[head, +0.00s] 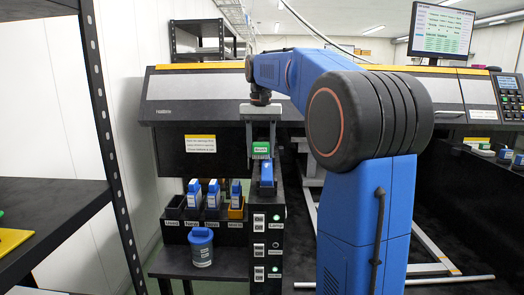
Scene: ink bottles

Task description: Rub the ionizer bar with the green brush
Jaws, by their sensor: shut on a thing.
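My gripper (261,158) points down in front of the printer, its two grey fingers on either side of the green brush (261,148). It is shut on the brush, which has a white label on its front. The brush is above a narrow black cabinet, just behind or above a blue object (267,174) on its top; I cannot tell whether they touch. I cannot pick out the ionizer bar for sure; the printer's dark inside and my arm hide much of that area.
Bottles with blue tops (214,194) stand in labelled dark holders left of the black cabinet (268,240). A blue-lidded container (201,247) stands on a low dark shelf in front. A black shelf rack (50,215) fills the left side. The printer (200,95) spans the back.

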